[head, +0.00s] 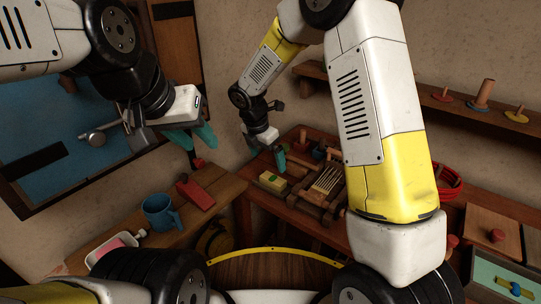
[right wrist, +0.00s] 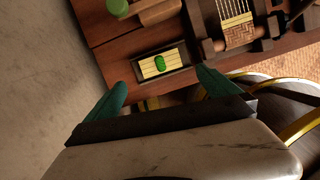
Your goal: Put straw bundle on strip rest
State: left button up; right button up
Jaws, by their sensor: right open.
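A small pale block with yellow straw-like strips and a green spot, which looks like the straw bundle (head: 272,182), lies at the left end of the wooden bench. It also shows in the right wrist view (right wrist: 148,69), beyond my fingers. A wooden frame with several pale strips (head: 325,182) stands to its right and may be the strip rest; part of it shows in the right wrist view (right wrist: 238,37). My right gripper (head: 266,156) is open and empty, above and behind the block. My left gripper (head: 196,142) looks open and empty above the left table.
A blue mug (head: 160,213), a red wedge-shaped block (head: 196,193) and a white tray (head: 114,246) are on the left table. A pale green tray (head: 488,273) with a yellow, blue-centred piece lies at lower right. A wall shelf (head: 455,112) holds several pegs. My right arm hides part of the bench.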

jog(key=s+d+r+m+t+y, duration=0.1)
jog(key=s+d+r+m, duration=0.4)
jog(key=r, duration=0.3)
jog(key=s+d+r+m+y, duration=0.1)
jog(key=s+d+r+m, duration=0.2)
jog(key=d+r+m, duration=0.3)
jog(key=s+d+r+m+t+y, duration=0.1)
jog(key=s+r+m, duration=0.3)
jog(key=s+m, duration=0.4)
jog(key=s+d+r+m+t+y, duration=0.1)
jog(key=s+d+r+m+t, duration=0.1)
jog(key=s+d+r+m, duration=0.2)
jog(key=s+m, duration=0.3)
jog(key=s, duration=0.1)
jog(key=shift+s+m, duration=0.25)
jog(key=shift+m, duration=0.15)
